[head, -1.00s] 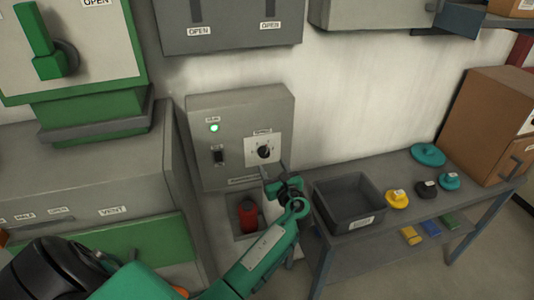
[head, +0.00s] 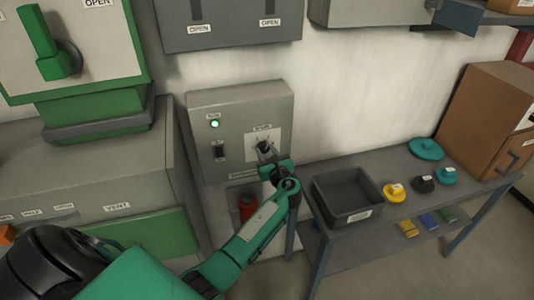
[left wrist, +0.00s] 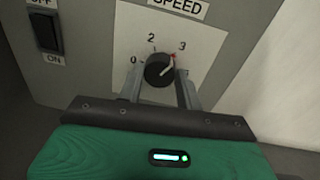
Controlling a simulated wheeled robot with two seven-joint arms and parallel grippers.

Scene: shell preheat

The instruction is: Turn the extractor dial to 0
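The black extractor dial (left wrist: 159,70) sits on a white plate headed SPEED, with marks 0, 2 and 3 showing. Its pale pointer line and a red mark are toward the upper right, near 3. In the head view the dial (head: 264,144) is on the grey control box (head: 240,101). My left gripper (left wrist: 160,88) is in front of the dial, with one finger at each side of it. The fingers look open, with small gaps to the dial. Part of the dial's lower side is hard to see. My right gripper is not in view.
A black ON/OFF switch (left wrist: 46,33) and a lit green lamp (head: 214,124) are left of the dial. A red object (head: 247,207) sits below the box. A table to the right bears a grey bin (head: 338,215) and several coloured discs.

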